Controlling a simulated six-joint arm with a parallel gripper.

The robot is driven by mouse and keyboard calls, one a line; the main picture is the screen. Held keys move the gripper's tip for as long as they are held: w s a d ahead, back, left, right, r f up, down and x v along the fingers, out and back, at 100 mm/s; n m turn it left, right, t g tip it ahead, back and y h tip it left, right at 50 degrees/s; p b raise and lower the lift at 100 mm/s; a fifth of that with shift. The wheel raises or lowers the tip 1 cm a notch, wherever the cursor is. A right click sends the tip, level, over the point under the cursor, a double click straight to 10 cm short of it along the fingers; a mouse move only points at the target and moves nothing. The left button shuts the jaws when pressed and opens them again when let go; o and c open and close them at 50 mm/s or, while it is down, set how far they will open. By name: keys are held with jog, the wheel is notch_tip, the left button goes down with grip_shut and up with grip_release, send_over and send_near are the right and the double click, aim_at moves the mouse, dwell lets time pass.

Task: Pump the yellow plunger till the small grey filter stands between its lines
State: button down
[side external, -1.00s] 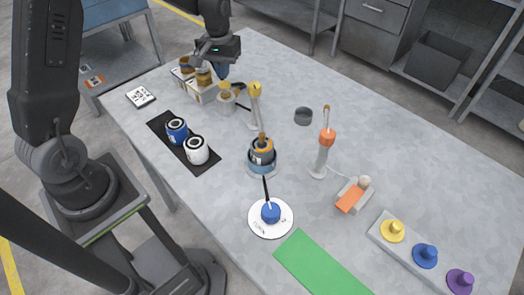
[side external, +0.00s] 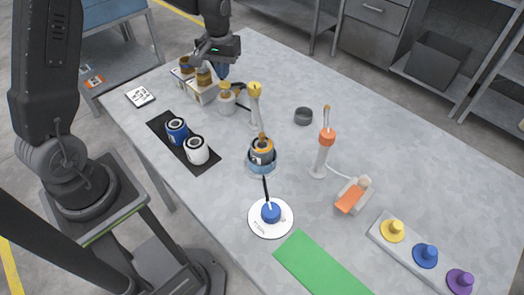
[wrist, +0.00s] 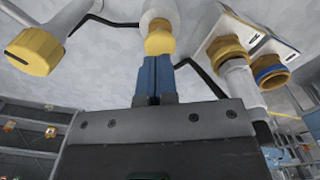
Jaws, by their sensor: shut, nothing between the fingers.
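The yellow plunger (side external: 226,88) tops a small pale pump at the far middle of the table. It also shows in the wrist view (wrist: 160,40), just ahead of my fingertips. My gripper (side external: 222,73) is shut and empty, pointing down at the plunger's top. I cannot tell whether the tips touch it. A black hose runs from beside the pump. Next to it stands a pale column with a yellow cap (side external: 254,89), seen at the left in the wrist view (wrist: 37,48). A small dark grey cylinder (side external: 303,116) lies to the right. I cannot make out any marking lines or confirm it as the filter.
A black mat (side external: 205,165) holds blue and white cans. Free tabletop lies at the right.

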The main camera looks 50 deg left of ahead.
aim_at(224, 83)
jog(key=shift+f, duration=0.1)
jog(key=shift+f, duration=2.15)
jog(key=shift+r, duration=3.8)
jog(key=s+d+r+m+t, duration=0.2)
jog(key=s+d+r, duration=0.2)
jog(key=s, duration=0.3)
jog(key=s+d+r+m+t, duration=0.1)
jog(key=s+d+r, duration=0.3)
jog(key=s, duration=0.4)
jog(key=s+d+r+m+t, duration=0.2)
jog(key=s+d+r+m, duration=0.1)
jog(key=s, duration=0.4)
jog(key=shift+s+d+r+t, duration=0.3)
jog(key=shift+s+d+r, duration=0.05)
jog(key=shift+d+r, duration=0.4)
